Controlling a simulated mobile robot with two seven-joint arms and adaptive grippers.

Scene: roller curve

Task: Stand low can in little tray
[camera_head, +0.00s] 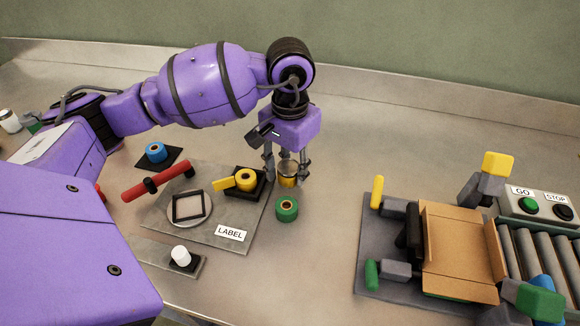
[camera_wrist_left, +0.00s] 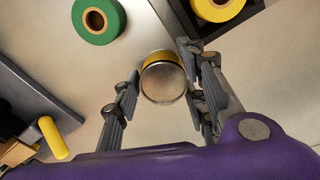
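The low can (camera_head: 288,174), metal with a yellow band, stands upright on the steel bench. It also shows in the left wrist view (camera_wrist_left: 163,82), its round metal end facing the camera. My left gripper (camera_head: 287,170) points down over the can, open, with its fingers on either side and small gaps beside it. It shows in the wrist view too (camera_wrist_left: 158,75). A small dark tray (camera_head: 190,268) with a white cylinder lies at the front. Another black tray (camera_head: 236,194) holds a yellow tape roll. I cannot tell which is the little tray. My right gripper is out of view.
A green tape roll (camera_head: 287,208) stands close in front of the can. A grey board (camera_head: 215,214) with a red-handled tool is to the left. An open cardboard box (camera_head: 455,249), clamps and a roller conveyor (camera_head: 532,258) fill the right. Bench behind the can is clear.

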